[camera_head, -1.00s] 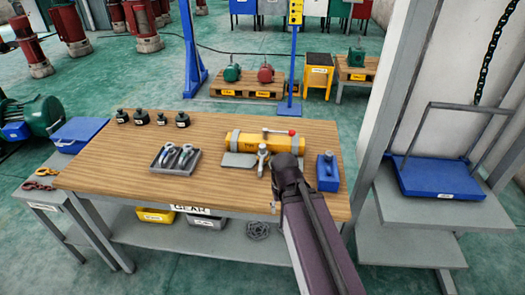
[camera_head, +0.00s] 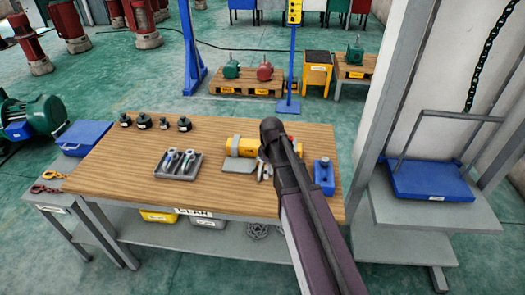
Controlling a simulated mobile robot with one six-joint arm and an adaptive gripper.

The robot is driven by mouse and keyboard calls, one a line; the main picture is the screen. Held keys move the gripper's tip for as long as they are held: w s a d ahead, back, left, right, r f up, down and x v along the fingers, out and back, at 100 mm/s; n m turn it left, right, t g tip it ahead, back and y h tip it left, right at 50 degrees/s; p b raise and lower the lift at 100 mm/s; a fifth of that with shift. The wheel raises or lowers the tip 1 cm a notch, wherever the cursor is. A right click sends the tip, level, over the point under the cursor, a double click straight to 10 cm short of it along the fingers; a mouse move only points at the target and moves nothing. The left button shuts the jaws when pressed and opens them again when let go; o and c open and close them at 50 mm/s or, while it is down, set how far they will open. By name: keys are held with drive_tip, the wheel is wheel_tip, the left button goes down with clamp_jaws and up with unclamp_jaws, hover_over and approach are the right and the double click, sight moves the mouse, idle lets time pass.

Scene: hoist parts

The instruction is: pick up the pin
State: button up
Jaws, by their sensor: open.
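I cannot make out a separate pin with certainty. A small grey tray (camera_head: 178,175) on the wooden bench holds two shackles (camera_head: 180,160), whose pins are too small to tell apart. A blue block (camera_head: 323,178) with a small fitting on top stands at the bench's right end. My gripper (camera_head: 271,132) is the dark end of my arm, over the right part of the bench. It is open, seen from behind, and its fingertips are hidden. It covers part of a yellow cylinder (camera_head: 241,147). A small silver part (camera_head: 264,170) shows just below it.
Several dark weights (camera_head: 143,121) stand at the back left of the bench (camera_head: 125,165). A grey plate (camera_head: 238,166) lies before the cylinder. A blue post (camera_head: 293,60) rises behind, and a grey frame (camera_head: 385,110) stands right. The bench's left middle is clear.

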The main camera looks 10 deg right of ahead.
drive_tip(key=w+r+n+p, duration=0.7)
drive_tip(key=w+n, duration=0.5)
drive_tip(key=w, duration=0.3)
drive_tip(key=shift+w+r, duration=0.15)
drive_tip(key=shift+r, duration=0.55)
drive_tip(key=shift+f, duration=0.1)
wheel_tip(320, 180, down, 8)
drive_tip(key=b, duration=0.8)
drive_tip(key=shift+f, duration=0.25)
drive_tip(key=shift+f, duration=0.15)
wheel_tip(320, 180, down, 5)
drive_tip(key=b, duration=0.5)
drive_tip(key=shift+w, duration=0.15)
clamp_jaws()
